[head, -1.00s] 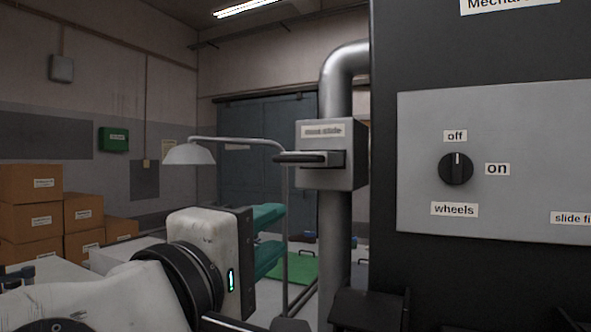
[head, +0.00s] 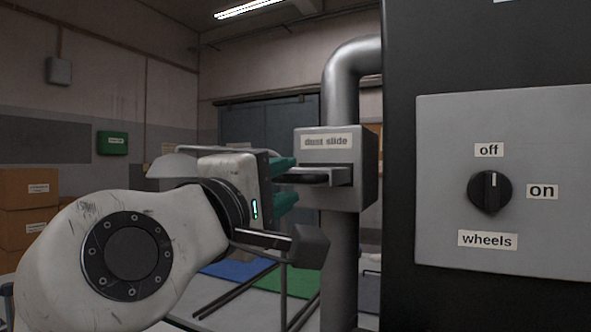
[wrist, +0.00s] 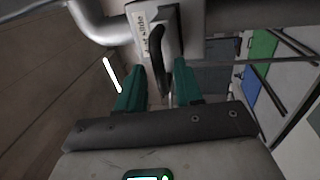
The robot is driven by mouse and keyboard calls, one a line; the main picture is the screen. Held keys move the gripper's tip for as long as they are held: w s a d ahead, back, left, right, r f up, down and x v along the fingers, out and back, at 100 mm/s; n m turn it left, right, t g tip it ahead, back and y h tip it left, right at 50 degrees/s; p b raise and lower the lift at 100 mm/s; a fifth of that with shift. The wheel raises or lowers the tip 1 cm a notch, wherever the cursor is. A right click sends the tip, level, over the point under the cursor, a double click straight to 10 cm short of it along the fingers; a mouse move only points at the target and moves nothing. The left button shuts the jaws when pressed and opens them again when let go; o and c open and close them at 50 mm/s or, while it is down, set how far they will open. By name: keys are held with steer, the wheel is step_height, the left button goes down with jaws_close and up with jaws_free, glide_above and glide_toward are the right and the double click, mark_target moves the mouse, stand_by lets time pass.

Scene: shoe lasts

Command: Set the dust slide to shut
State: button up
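The dust slide is a grey box (head: 365,190) on a metal pipe, labelled "dust slide". Its dark flat handle (head: 318,176) sticks out of the box's slot to the left. My gripper (head: 285,180) is open, with one green finger above the handle's outer end and one below it. In the wrist view the black handle (wrist: 156,62) runs between the two fingers of my gripper (wrist: 158,88), with gaps visible beside it. The handle's outermost end is partly hidden by my gripper in the head view.
A dark cabinet at right carries a grey panel (head: 440,190) with a "wheels" knob (head: 490,192), its mark pointing up toward "off". The vertical pipe (head: 338,270) runs below the box. Cardboard boxes (head: 25,210) stand at far left.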

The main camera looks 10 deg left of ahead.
steer(key=shift+x, duration=1.3)
steer(key=shift+c, duration=0.2)
jaws_close()
